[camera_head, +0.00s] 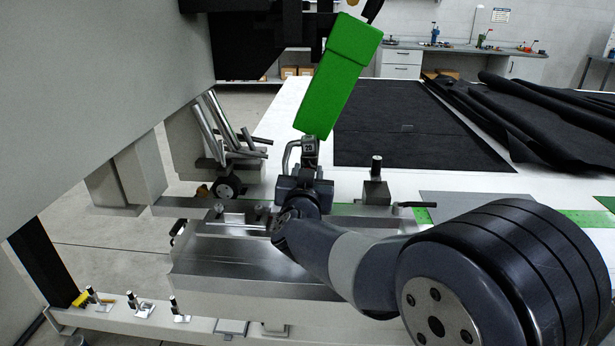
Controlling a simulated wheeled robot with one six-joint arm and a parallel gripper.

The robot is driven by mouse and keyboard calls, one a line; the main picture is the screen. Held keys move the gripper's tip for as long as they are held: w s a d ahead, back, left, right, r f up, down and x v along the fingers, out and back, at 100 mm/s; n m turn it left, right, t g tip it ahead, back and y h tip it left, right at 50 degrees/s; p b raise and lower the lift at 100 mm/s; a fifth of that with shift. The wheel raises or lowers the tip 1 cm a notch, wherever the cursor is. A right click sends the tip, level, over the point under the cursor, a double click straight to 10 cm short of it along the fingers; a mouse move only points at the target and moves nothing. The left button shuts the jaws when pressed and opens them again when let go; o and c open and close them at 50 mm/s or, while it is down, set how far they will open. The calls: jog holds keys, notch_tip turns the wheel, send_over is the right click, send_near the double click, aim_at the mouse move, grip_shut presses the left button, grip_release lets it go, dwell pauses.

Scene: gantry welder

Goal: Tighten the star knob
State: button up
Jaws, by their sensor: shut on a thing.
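My gripper (303,188) is at the middle of the view, at the machine's metal carriage, just below a small grey block marked 23 (309,147). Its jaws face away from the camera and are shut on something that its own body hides. I cannot make out a star knob clearly; one at the jaws would be hidden behind the gripper. A small round black part with a pale centre (230,187) sits apart, left of the gripper; I cannot tell whether it is a knob or a roller.
A green block (338,80) hangs tilted right above the gripper. Metal tubes (220,125) stand at the left, beside a large grey machine panel (90,90). A post on a block (377,185) stands close right. Dark sheets (415,125) lie on the white table behind.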

jog(key=shift+m, duration=0.6)
jog(key=o, duration=1)
jog(key=s, duration=1.1)
jog(key=shift+a, duration=0.2)
jog(key=shift+w, duration=0.1)
